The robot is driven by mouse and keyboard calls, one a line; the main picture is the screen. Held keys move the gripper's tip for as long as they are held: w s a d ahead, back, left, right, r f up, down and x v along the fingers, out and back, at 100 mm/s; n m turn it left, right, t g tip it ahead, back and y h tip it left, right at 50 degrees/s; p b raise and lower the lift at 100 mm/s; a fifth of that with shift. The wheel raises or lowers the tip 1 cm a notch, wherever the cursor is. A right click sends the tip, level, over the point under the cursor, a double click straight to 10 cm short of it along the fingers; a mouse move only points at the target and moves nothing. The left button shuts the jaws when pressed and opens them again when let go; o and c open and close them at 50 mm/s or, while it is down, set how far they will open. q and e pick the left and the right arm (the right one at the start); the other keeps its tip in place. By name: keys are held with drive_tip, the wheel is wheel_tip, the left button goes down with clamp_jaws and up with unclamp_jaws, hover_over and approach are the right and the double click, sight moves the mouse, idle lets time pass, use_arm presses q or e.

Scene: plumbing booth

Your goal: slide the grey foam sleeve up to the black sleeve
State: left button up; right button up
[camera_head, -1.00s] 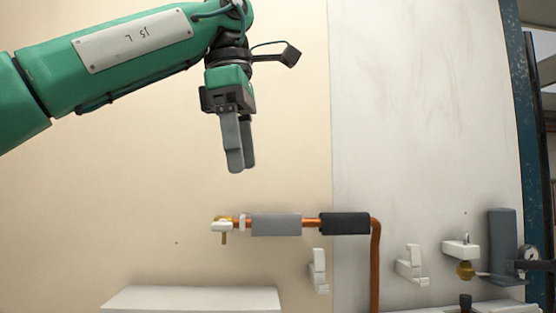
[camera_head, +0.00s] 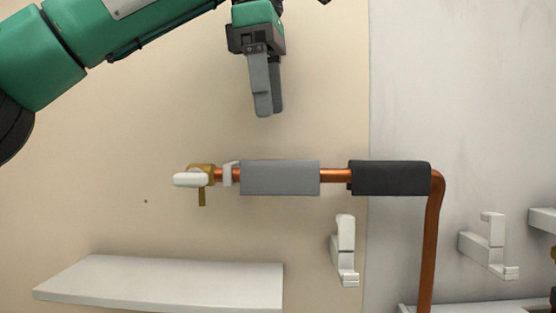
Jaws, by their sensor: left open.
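The grey foam sleeve (camera_head: 280,178) is around the horizontal copper pipe (camera_head: 335,175), left of the black sleeve (camera_head: 390,178). A short stretch of bare copper shows between the two sleeves. The black sleeve ends at the elbow, where the pipe bends down. My left gripper (camera_head: 266,112) points down above the grey sleeve, clear of it and empty. Its two grey fingers overlap in this view, with a small gap between them. My right gripper is not in view.
A brass valve with a white handle (camera_head: 190,180) is at the pipe's left end, beside a white clip (camera_head: 228,174). White brackets (camera_head: 345,250) (camera_head: 490,246) are on the wall below and to the right. A white shelf (camera_head: 165,282) is at lower left.

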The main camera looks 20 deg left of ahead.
sight(278, 160)
use_arm(q)
drive_tip(key=f, duration=0.1)
drive_tip(key=w+f, duration=0.1)
drive_tip(key=f, duration=0.1)
drive_tip(key=f+b, duration=0.1)
drive_tip(key=shift+w+f, duration=0.2)
drive_tip(key=shift+w, duration=0.1)
drive_tip(key=f, duration=0.1)
drive_tip(key=f+b, duration=0.1)
drive_tip(key=f, duration=0.2)
drive_tip(key=shift+w+d+f, duration=0.25)
drive_tip(key=shift+w+f, duration=0.1)
drive_tip(key=shift+w, duration=0.05)
drive_tip(key=shift+f, duration=0.3)
drive_tip(key=shift+w+f, duration=0.15)
drive_tip(key=shift+f, duration=0.25)
drive_tip(key=shift+c, duration=1)
drive_tip(key=c, duration=1)
drive_tip(key=shift+d, duration=0.1)
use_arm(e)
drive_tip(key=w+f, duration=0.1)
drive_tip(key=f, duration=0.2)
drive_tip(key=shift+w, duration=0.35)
use_arm(q)
drive_tip(key=shift+r, duration=0.1)
